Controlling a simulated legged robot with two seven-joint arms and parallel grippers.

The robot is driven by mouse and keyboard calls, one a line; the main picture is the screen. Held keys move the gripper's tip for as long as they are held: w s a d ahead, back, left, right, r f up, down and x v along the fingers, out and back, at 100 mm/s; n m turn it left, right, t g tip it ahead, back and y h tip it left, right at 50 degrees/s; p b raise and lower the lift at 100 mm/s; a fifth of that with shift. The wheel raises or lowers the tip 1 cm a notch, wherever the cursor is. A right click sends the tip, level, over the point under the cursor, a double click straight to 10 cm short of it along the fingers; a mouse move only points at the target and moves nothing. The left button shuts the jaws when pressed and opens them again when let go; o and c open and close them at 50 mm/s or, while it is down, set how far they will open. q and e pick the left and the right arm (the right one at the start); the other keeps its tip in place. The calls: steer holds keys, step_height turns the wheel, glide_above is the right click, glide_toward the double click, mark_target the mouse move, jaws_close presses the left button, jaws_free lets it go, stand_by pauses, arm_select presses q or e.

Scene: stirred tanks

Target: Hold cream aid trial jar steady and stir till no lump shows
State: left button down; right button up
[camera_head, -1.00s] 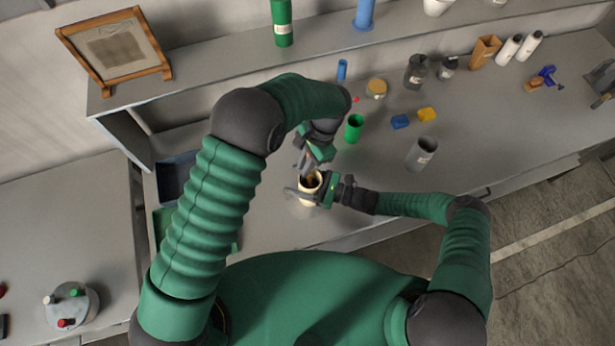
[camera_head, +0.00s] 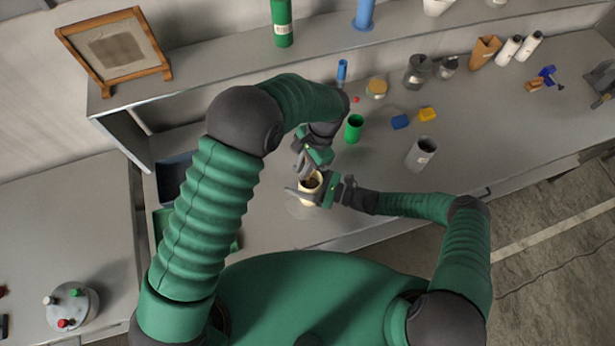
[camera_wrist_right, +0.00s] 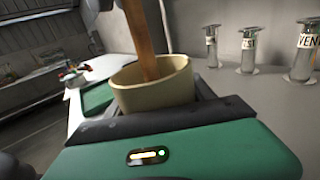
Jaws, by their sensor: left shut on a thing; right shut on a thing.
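The cream jar (camera_head: 307,199) stands upright near the front edge of the bench, its mouth open. My right gripper (camera_head: 316,191) is shut around its sides; the jar fills the jaws in the right wrist view (camera_wrist_right: 155,93). My left gripper (camera_head: 304,165) is above the jar and shut on a wooden stirrer (camera_wrist_right: 139,40). The stirrer reaches down into the jar, slightly tilted, its lower end hidden by the rim. The jar's contents look dark in the head view; I cannot tell whether lumps show.
A dark tray (camera_head: 174,178) lies left, partly behind my left arm. Labelled metal fittings (camera_wrist_right: 249,48) show in the wrist view.

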arm_select(q)
step_height(320, 180, up, 14)
stand_by(1.1)
steer(key=shift+f, duration=0.1)
arm_select(e)
steer(key=o, duration=1.5)
arm_select(q)
steer(key=shift+d, duration=0.1)
arm_select(e)
steer(key=v, duration=1.2)
steer(key=shift+d, duration=0.1)
